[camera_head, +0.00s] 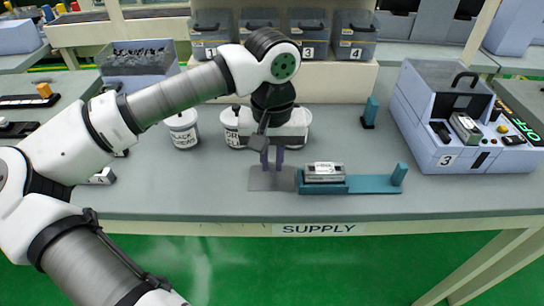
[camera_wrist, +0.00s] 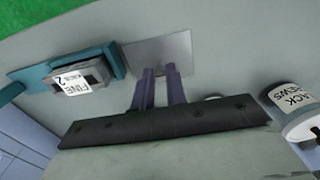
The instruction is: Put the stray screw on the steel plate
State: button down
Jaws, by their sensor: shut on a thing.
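The steel plate (camera_head: 260,181) is a flat grey sheet on the supply bench, left of the teal fixture. It also shows in the wrist view (camera_wrist: 158,48), just beyond my fingertips. My gripper (camera_head: 271,168) points down over the plate, its purple fingers close together; they also show in the wrist view (camera_wrist: 160,70). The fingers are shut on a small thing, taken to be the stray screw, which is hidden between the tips. I cannot tell whether the tips touch the plate. No loose screw is visible elsewhere.
A teal fixture (camera_head: 372,185) holding a grey labelled block (camera_head: 324,172) lies close right of the plate. White labelled jars (camera_head: 183,130) stand behind and left. A blue machine marked 3 (camera_head: 440,150) is at right. The bench front is clear.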

aim_at(272, 166)
jog(key=c, duration=1.4)
grip_release()
notch_tip(272, 166, up, 12)
jog(key=shift+r, duration=0.1)
